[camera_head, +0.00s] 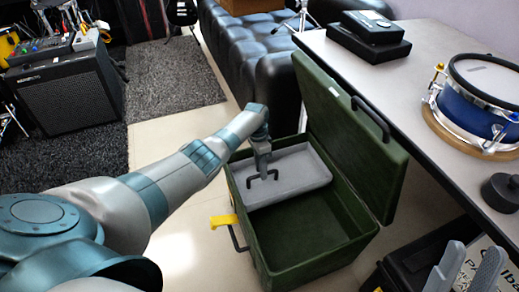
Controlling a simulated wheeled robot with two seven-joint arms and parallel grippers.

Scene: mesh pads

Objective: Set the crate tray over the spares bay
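The green crate (318,270) stands on the floor with its lid (350,135) open, leaning up on the right. The shallow grey tray (305,172) is inside the crate's upper part, at the far end. The near part of the crate is an open, empty bay (300,226). My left gripper (262,172) comes down over the tray's left side and appears shut on its dark handle (274,174). Whether the tray rests on the crate's rims or hangs slightly clear cannot be told. My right gripper (467,270) is at the bottom right, fingers apart and empty.
A table (440,60) on the right holds a blue drum (475,115), dark boxes (370,35) and a black round object (502,192). A black sofa (250,60) stands behind the crate. A yellow tag (224,220) hangs at the crate's left side.

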